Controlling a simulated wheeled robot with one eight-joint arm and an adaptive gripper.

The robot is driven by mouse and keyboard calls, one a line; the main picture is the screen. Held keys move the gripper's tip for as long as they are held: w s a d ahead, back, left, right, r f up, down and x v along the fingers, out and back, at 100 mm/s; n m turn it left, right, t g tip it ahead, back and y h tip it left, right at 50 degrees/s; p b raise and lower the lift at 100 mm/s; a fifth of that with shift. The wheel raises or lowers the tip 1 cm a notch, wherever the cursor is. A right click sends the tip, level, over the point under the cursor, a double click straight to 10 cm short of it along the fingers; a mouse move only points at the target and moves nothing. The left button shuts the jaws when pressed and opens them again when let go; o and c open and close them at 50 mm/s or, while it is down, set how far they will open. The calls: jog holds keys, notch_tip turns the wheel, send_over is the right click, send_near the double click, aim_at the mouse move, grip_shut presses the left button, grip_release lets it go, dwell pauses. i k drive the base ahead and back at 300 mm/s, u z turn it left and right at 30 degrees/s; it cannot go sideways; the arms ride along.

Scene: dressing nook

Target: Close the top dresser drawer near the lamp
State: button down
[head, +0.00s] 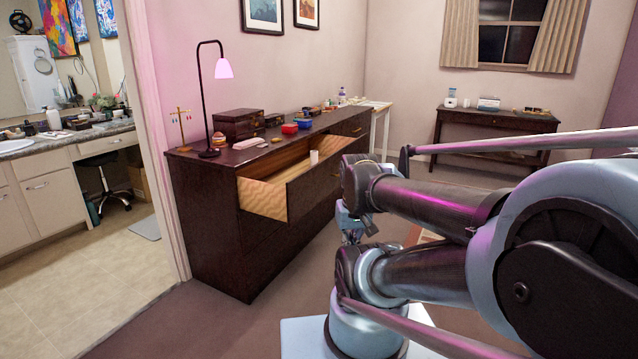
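A dark wood dresser (207,218) stands along the wall in the middle of the head view. Its top drawer (262,197) on the lamp side is pulled well out, with its pale wood side and inside showing. A small white cylindrical item (314,157) shows in the open drawer. The lamp (223,69), with a dark curved stem and pinkish glowing shade, stands on the dresser's left end. My gripper (352,228) is partly seen below my arm's end, in front of the drawer's right part. Its fingers are too small and hidden to tell their state.
Dark boxes (239,124), a red container (290,128) and a blue one (304,122) stand on the dresser top. A dark side table (490,124) stands under the window. Carpet is clear left of my arm. A doorway edge (158,140) rises left of the dresser.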

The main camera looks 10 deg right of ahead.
aim_at(283, 185)
jog(key=u, duration=0.05)
jog(key=i, duration=1)
jog(key=z, duration=0.05)
